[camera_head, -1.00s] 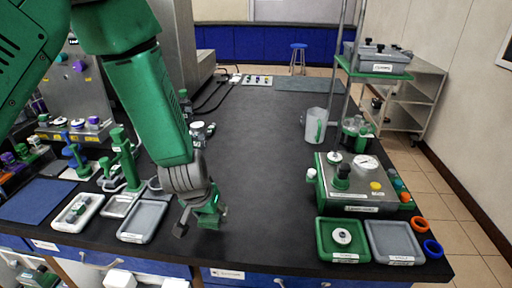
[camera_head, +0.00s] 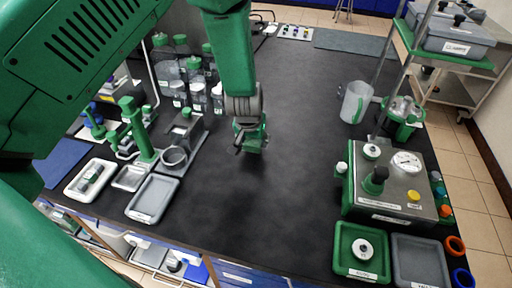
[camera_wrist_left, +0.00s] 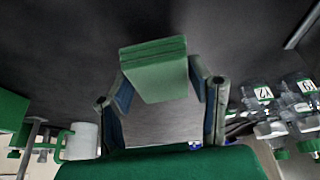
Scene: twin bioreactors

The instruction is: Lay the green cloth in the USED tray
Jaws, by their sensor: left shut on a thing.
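My left gripper (camera_head: 250,150) is above the middle of the black bench in the head view. It is shut on the folded green cloth (camera_wrist_left: 155,70), which shows as a thick flat block between the two fingers in the left wrist view. In the head view the cloth (camera_head: 254,140) is small and partly hidden by the fingers. At the front right, a grey tray (camera_head: 398,262) stands beside a green tray (camera_head: 341,262) holding a round white-topped item. Another empty grey tray (camera_head: 135,213) is at the front left. The tray labels are too small to read. My right gripper is out of view.
A steel and green unit with a gauge (camera_head: 405,185) stands behind the right-hand trays. A clear jug (camera_head: 356,102) is farther back. Bottles (camera_head: 195,85) and a green stand (camera_head: 140,135) are on the left. The bench middle is clear.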

